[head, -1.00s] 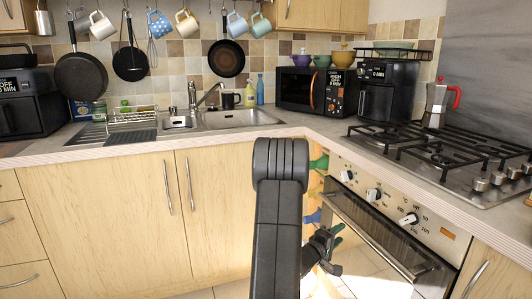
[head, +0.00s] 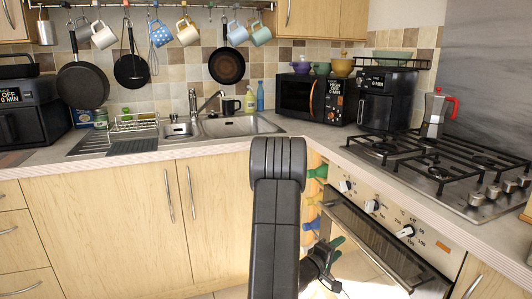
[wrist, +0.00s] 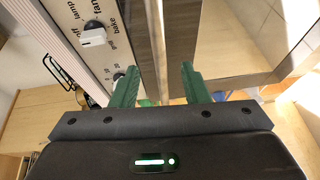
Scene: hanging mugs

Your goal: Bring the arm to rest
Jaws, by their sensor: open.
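My arm stands folded in the middle of the head view, its dark links rising in front of the counter. In the head view the gripper is mostly hidden by my arm; a green finger shows low by the oven door. Several mugs hang from the wall rail, including a blue dotted mug (head: 159,34) and a mint mug (head: 260,34), far from my gripper.
The oven door handle (head: 410,284) and knobs (head: 404,231) are right of my arm. A moka pot (head: 436,114) stands by the hob (head: 440,165). A rack with coloured items (head: 311,212) is just behind my arm. The sink (head: 238,124) is farther back.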

